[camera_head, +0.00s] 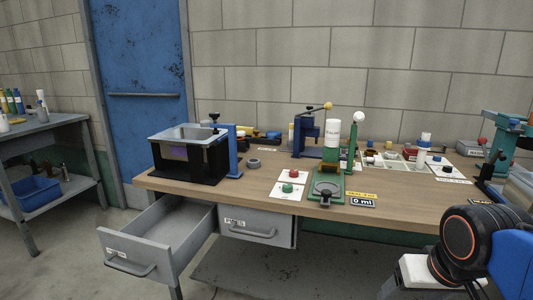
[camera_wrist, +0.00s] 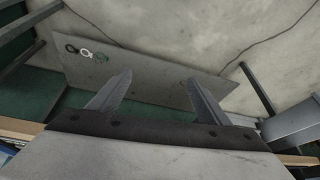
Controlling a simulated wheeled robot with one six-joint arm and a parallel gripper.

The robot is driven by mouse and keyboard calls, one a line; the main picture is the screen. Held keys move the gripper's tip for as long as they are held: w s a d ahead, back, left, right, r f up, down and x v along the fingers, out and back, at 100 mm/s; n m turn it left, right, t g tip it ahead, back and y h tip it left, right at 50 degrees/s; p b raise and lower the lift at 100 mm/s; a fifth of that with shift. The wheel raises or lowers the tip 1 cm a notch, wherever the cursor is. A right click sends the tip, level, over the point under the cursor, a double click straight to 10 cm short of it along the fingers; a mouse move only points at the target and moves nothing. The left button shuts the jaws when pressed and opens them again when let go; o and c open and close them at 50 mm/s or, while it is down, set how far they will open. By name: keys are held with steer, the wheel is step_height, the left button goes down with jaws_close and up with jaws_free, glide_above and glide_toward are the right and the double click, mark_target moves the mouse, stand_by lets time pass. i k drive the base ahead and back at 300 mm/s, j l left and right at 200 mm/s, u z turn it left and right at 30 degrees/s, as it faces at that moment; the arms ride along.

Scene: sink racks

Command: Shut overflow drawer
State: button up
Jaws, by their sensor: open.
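A grey drawer (camera_head: 150,262) hangs pulled far out under the left end of the workbench, and its inside looks empty. It has a bar handle (camera_head: 130,267) and a small label too small to read. A second grey drawer (camera_head: 256,228) beside it on the right looks shut; its label is unclear, so I cannot tell by name which is the overflow drawer. My gripper (camera_wrist: 158,80) is open and empty in the wrist view, above a grey panel. In the head view my arm is at the lower right, well away from the open drawer, with the fingers not visible.
The wooden workbench top (camera_head: 235,190) carries a black bin (camera_head: 190,160), a green press (camera_head: 328,185) and several small parts. A side table (camera_head: 40,128) stands far left. In the wrist view, rings (camera_wrist: 85,52) lie on the grey panel (camera_wrist: 140,65), and a grey box-like part (camera_wrist: 290,125) is at right.

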mark_target(158, 245)
steer(key=u, duration=1.35)
